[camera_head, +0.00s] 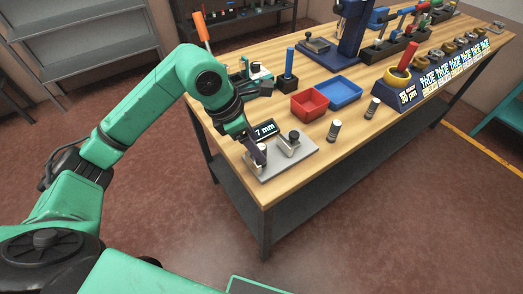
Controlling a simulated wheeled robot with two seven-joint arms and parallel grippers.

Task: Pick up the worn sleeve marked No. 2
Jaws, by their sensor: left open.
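My left gripper (258,155) is open over a grey metal plate fixture (290,160) at the near corner, left of both cylinders. The gripper hides part of the fixture. My right gripper is not in view.
A red bin (309,104) and a blue bin (341,92) stand behind the cylinders. A dark blue stand with a yellow ring and red handle (400,82) is to the right, beside a row of labelled displays. Bare wood lies in front of the cylinders.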

